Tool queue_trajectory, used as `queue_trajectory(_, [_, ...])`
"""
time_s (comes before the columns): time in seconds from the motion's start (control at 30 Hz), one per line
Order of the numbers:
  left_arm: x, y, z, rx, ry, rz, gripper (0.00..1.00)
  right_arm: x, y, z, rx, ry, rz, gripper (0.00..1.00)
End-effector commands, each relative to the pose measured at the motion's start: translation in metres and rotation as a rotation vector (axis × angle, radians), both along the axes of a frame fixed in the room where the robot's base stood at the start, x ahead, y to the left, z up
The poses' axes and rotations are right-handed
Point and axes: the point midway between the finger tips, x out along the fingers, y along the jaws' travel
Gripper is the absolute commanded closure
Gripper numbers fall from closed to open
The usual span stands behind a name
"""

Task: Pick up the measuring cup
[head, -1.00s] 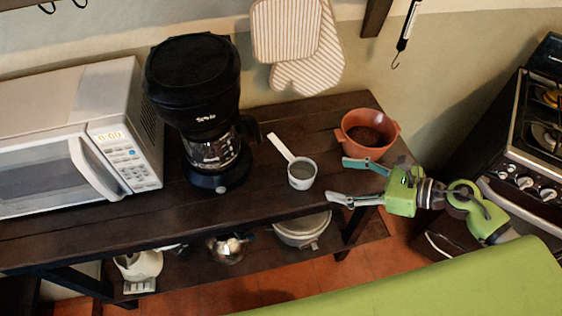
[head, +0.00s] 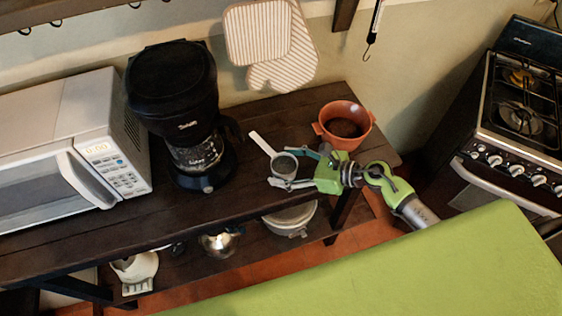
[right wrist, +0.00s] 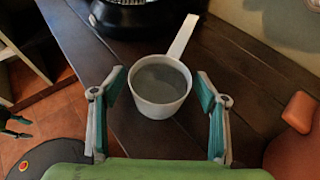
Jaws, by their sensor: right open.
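The white measuring cup (head: 284,166) stands upright on the dark wooden shelf top, its handle pointing up and left toward the coffee maker. In the right wrist view the cup (right wrist: 160,88) shows a grey inside, and its handle points up and right. My right gripper (head: 291,168) is open, with its fingertips on either side of the cup in the head view. In the right wrist view the fingers (right wrist: 160,85) stand left and right of the cup's near part, with gaps on both sides. My left gripper is not seen in the head view.
A black coffee maker (head: 178,110) and a white microwave (head: 75,140) stand to the left. An orange pot (head: 344,126) stands behind my right gripper. Oven mitts (head: 270,45) hang on the wall. A stove (head: 510,130) is at the right. Pots (head: 290,217) sit on the lower shelf.

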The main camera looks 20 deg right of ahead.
Motion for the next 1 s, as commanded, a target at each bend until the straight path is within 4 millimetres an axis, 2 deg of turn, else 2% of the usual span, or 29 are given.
queue_trajectory(0.13, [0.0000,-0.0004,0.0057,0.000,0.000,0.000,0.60,0.0094,0.0110,-0.0048,0.001,0.000,0.000,0.33])
queue_trajectory(0.4, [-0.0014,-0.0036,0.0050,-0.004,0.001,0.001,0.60,0.0105,0.0123,-0.0075,-0.001,0.000,0.000,0.33])
queue_trajectory(0.5, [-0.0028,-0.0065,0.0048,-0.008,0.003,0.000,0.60,0.0104,0.0122,-0.0075,-0.001,0.000,0.000,0.59])
queue_trajectory(0.6, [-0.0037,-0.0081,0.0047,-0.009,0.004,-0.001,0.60,0.0103,0.0122,-0.0074,-0.001,0.001,0.000,0.80])
queue_trajectory(1.0, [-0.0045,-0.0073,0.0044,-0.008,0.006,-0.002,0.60,0.0106,0.0120,-0.0056,-0.001,-0.001,0.000,0.80])
